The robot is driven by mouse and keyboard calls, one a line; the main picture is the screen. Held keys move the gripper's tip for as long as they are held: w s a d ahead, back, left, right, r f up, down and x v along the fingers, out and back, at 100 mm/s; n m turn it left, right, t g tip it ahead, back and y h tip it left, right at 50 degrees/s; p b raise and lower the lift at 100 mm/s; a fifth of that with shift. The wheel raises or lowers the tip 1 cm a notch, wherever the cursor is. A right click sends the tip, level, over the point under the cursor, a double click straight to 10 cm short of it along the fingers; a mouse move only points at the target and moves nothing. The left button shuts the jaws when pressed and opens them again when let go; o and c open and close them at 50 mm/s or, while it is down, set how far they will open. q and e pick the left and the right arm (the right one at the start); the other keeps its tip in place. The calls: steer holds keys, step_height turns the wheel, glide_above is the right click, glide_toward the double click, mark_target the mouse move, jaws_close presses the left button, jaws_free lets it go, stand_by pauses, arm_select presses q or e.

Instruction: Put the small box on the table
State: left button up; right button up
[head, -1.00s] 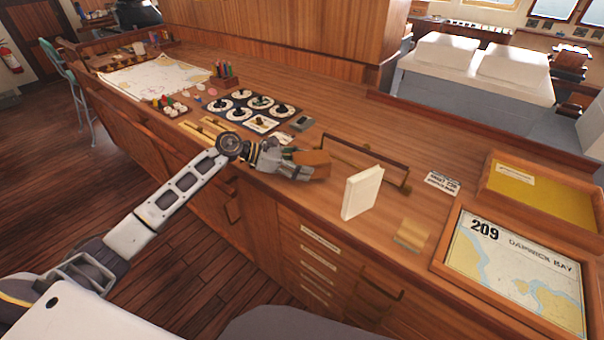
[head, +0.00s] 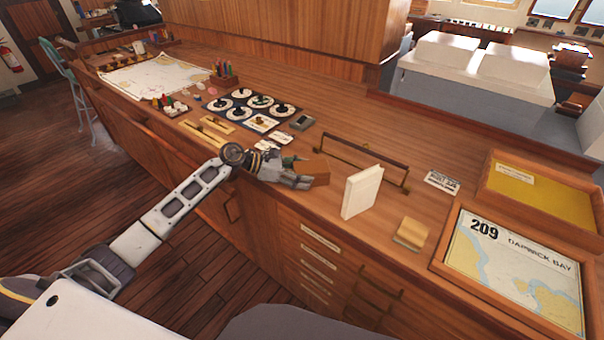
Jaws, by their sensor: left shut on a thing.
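The small box (head: 314,171) is a brown wooden block at the front part of the long wooden table (head: 345,133), left of the white book. My left gripper (head: 303,177) reaches in from the left and is shut on the box. The fingers cover the box's left side. The box is at or very close to the table top; I cannot tell whether its underside touches. My right gripper does not show.
A white upright book (head: 361,192) stands right of the box, with a dark wooden rail (head: 362,160) behind. A small tan block (head: 411,233) and a framed chart (head: 519,273) lie further right. Dials (head: 241,105) and wooden rulers (head: 207,132) lie to the left.

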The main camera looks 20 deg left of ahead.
arm_select(q)
steer(key=o, duration=1.1)
steer(key=shift+o, duration=0.2)
steer(key=shift+r, duration=0.1)
steer(key=shift+a, duration=0.1)
